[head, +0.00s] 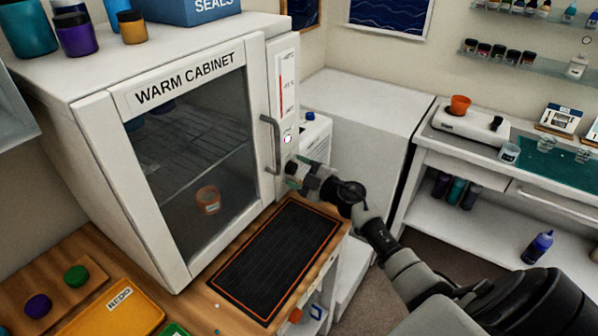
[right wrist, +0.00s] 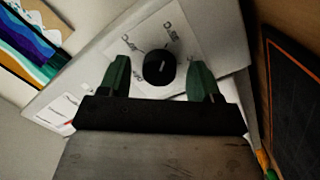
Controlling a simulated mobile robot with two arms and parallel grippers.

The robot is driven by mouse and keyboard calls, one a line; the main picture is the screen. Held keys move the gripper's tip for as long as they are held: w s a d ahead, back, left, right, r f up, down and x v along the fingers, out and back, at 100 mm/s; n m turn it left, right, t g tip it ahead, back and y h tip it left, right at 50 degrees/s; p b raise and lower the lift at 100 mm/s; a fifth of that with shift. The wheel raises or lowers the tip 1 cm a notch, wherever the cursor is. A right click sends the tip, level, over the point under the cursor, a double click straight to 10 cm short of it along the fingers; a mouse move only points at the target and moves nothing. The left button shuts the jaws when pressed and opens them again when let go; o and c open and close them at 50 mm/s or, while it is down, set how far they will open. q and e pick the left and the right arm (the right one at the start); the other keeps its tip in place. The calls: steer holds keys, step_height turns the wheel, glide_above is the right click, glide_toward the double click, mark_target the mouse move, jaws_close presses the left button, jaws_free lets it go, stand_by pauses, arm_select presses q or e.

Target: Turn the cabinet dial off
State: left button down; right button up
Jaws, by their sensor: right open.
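The warm cabinet (head: 88,112) is white with a glass door, and its control strip (head: 286,84) runs down the right of the front. The black round dial (right wrist: 159,68) sits on a pale panel with small tilted labels around it, too blurred to read surely. A short pale mark shows on its face. My right gripper (right wrist: 160,77) is open, with one green finger on each side of the dial and a visible gap to both. In the head view my right gripper (head: 297,174) is at the lower part of the strip, partly covering the dial area. My left gripper is out of view.
The door handle (head: 271,145) stands out just left of my right gripper. A black mat with an orange border (head: 270,262) lies on the wooden bench below. An orange-rimmed cup (head: 208,199) stands inside the cabinet. A white unit (head: 365,120) is to the right.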

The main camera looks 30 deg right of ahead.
steer(key=c, duration=0.9)
